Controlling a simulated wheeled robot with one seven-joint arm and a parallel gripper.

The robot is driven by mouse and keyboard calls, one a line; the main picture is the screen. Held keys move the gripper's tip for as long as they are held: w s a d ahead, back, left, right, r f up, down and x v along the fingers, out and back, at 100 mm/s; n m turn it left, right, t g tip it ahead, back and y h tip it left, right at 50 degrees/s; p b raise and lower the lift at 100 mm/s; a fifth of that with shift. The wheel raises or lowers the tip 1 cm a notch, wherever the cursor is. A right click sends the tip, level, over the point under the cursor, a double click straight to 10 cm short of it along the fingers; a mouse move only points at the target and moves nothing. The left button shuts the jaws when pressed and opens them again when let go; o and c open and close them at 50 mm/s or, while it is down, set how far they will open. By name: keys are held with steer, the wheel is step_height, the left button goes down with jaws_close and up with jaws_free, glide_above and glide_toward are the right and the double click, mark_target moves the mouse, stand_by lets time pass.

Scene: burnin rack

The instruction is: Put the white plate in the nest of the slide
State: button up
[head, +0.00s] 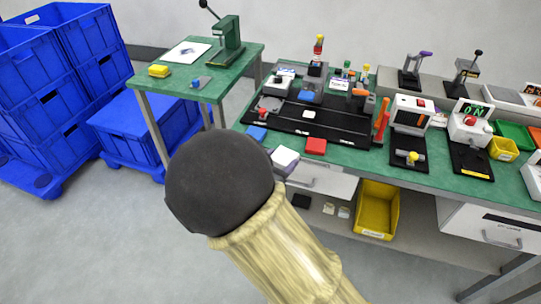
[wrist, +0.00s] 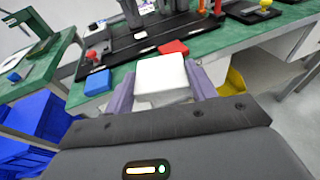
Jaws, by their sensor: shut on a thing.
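The white plate (wrist: 162,80) is held between the two purple-grey fingers of my gripper (wrist: 161,92), seen close up in the wrist view. In the head view the plate (head: 286,156) shows just beyond my dark wrist, in front of the bench's near edge; most of the gripper is hidden there. A long black fixture (head: 285,122) lies on the green bench, with a small white square (head: 309,114) near its middle. This looks like the slide, but I cannot tell its nest clearly. The plate appears apart from it.
A blue block (head: 257,133) and a red block (head: 316,146) lie along the bench's near edge. An orange upright handle (head: 382,119) stands right of the fixture. A yellow bin (head: 376,209) is under the bench. Blue crates (head: 135,130) stand at left.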

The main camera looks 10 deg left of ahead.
steer(key=d+f+n+y+p, duration=0.1)
steer(key=d+f+p, duration=0.3)
steer(key=d+p, duration=0.2)
steer(key=d+f+n+y+p, duration=0.1)
steer(key=d+f+p, duration=0.3)
steer(key=d, duration=0.7)
steer(key=d+f+n+t+y+p, duration=0.1)
steer(key=d+f+y+p, duration=0.2)
steer(key=d+p, duration=0.5)
steer(key=shift+d+f+n, duration=0.4)
steer(key=shift+d+f, duration=0.15)
steer(key=shift+d, duration=0.2)
